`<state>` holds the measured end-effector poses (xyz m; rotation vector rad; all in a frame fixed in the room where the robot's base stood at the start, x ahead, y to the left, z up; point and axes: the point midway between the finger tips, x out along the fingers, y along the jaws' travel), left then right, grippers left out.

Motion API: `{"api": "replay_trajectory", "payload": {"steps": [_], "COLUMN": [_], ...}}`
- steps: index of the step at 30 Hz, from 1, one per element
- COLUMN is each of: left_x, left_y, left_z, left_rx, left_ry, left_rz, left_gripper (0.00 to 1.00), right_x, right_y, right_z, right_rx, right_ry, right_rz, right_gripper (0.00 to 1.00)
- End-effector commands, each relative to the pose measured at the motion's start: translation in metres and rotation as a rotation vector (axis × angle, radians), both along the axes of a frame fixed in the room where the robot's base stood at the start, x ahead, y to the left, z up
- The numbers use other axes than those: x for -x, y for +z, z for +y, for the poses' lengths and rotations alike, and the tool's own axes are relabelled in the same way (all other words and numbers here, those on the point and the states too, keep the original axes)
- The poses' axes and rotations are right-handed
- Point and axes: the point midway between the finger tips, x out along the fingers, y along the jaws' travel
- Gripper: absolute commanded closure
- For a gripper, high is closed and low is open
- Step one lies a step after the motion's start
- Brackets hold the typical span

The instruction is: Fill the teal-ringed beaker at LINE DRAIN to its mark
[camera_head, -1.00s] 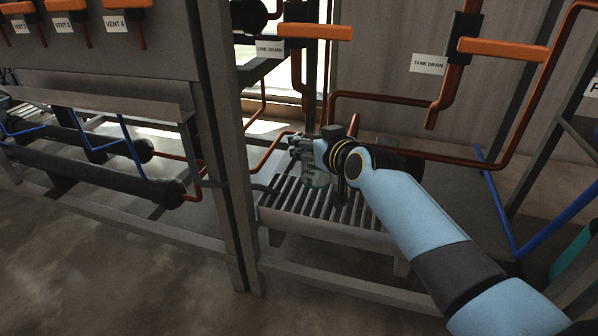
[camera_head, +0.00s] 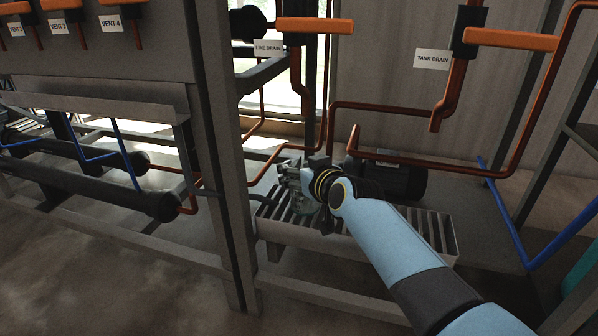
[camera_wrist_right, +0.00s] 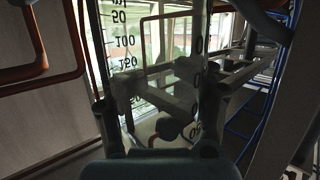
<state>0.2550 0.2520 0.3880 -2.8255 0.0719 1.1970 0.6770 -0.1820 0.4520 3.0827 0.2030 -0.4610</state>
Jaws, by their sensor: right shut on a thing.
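My right gripper (camera_head: 298,178) is shut on a clear glass beaker (camera_head: 304,205) above the left part of the slatted drain tray. In the right wrist view the beaker (camera_wrist_right: 150,50) shows black graduation numbers between the gripper's fingers (camera_wrist_right: 165,105). Its teal ring and fill mark cannot be made out, nor any liquid in it. The LINE DRAIN label (camera_head: 267,47) hangs above, beside a valve with an orange lever (camera_head: 315,25) lying level. A copper pipe (camera_head: 297,72) runs down below that valve, behind and above the beaker. My left gripper is not in view.
The slatted tray (camera_head: 437,226) extends right under my arm. A TANK DRAIN label (camera_head: 432,59), its orange lever (camera_head: 510,39) and copper pipe are to the right. A dark motor (camera_head: 405,182) sits behind my wrist. A grey frame post (camera_head: 222,160) stands close left of the beaker.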

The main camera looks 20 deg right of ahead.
Motion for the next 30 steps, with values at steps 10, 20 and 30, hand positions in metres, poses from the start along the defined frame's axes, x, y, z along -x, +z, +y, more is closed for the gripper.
{"api": "replay_trajectory", "payload": {"steps": [10,20,30], "left_x": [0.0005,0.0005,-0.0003], "left_y": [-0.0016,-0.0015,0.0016], "left_z": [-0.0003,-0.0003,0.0], "left_rx": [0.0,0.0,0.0], "left_ry": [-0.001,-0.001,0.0], "left_rz": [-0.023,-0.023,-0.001], "left_gripper": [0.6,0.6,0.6], "right_x": [0.0,0.0,-0.0003], "right_y": [-0.0027,-0.0025,0.0025], "right_z": [-0.0001,-0.0001,-0.0001], "right_rx": [0.001,0.001,0.001], "right_ry": [0.0,0.0,0.0], "right_rz": [0.0,0.0,-0.002], "right_gripper": [0.5,0.15,0.15]}}
